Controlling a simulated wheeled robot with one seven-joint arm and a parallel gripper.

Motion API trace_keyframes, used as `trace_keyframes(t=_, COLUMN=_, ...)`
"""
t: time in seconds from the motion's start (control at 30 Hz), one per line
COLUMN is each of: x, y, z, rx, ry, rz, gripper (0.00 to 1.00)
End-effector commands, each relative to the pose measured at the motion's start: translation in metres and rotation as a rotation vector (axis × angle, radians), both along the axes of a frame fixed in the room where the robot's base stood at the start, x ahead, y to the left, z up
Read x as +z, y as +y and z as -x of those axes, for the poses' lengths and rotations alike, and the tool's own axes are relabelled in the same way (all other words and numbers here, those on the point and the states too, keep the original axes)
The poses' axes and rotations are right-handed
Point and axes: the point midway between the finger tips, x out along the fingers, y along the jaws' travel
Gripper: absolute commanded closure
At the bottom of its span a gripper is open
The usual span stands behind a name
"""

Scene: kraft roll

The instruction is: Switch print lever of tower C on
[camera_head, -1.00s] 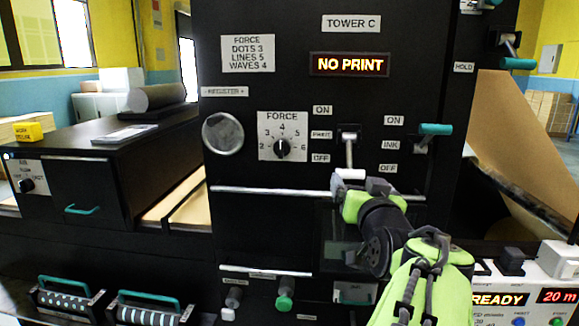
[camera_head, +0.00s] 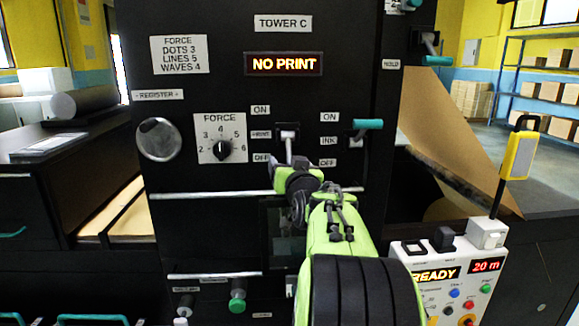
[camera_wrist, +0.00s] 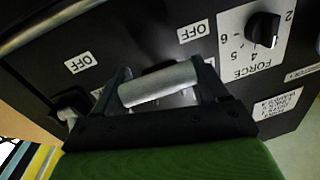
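The front of tower C (camera_head: 200,250) is a black panel with a lit sign reading NO PRINT (camera_head: 284,64). The print lever (camera_head: 288,145) hangs down from its slot, towards its OFF label (camera_head: 262,157); its ON label (camera_head: 261,110) is above. My gripper (camera_head: 297,172) is at the lever's lower end and hides its handle in the head view. In the wrist view the grey cylindrical handle (camera_wrist: 158,84) lies crosswise between the fingertips of my gripper (camera_wrist: 160,78). The fingers stand wide apart, one near each handle end; whether they touch it is unclear.
The ink lever (camera_head: 367,124) with a teal handle is just right of the print lever. A force dial (camera_head: 222,150) and a round register knob (camera_head: 158,139) are to the left. A horizontal bar (camera_head: 200,195) crosses the panel below. A control box (camera_head: 460,280) stands at right.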

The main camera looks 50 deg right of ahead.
Motion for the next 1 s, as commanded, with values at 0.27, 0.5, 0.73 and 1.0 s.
trace_keyframes(t=0.27, x=0.0, y=0.0, z=0.0, rx=-0.001, ry=0.0, rz=0.0, gripper=0.82)
trace_keyframes(t=0.5, x=0.004, y=0.002, z=0.001, rx=0.001, ry=0.018, rz=-0.019, gripper=0.83)
trace_keyframes(t=0.73, x=0.017, y=0.006, z=0.004, rx=0.0, ry=0.092, rz=-0.102, gripper=0.83)
trace_keyframes(t=1.0, x=0.039, y=0.012, z=0.01, rx=0.002, ry=0.247, rz=-0.276, gripper=0.83)
